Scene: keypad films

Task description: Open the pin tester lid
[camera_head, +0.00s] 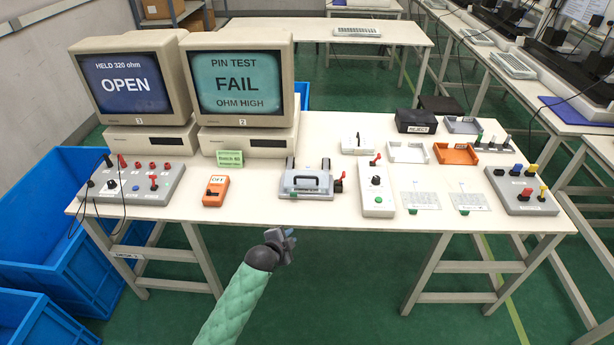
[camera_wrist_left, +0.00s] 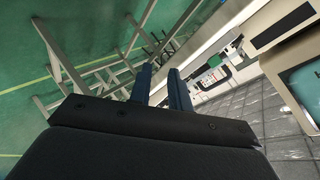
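The pin tester (camera_head: 306,193) is a light grey box near the front edge of the table, left of centre in the head view. Its blue-grey lid (camera_head: 306,184), with a dark handle on top, looks shut. A red-tipped lever stands at its right side. My left gripper (camera_head: 282,238) is in front of the table edge, short of the tester and apart from it. In the left wrist view its two fingers (camera_wrist_left: 161,85) stand apart with nothing between them. My right gripper is not in view.
Two monitors stand behind; the right screen (camera_head: 238,82) reads FAIL. An orange meter (camera_head: 215,190) lies left of the tester and a switch box (camera_head: 376,192) stands close at its right. Blue bins (camera_head: 60,240) stand at the left. Bare tabletop lies between meter and tester.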

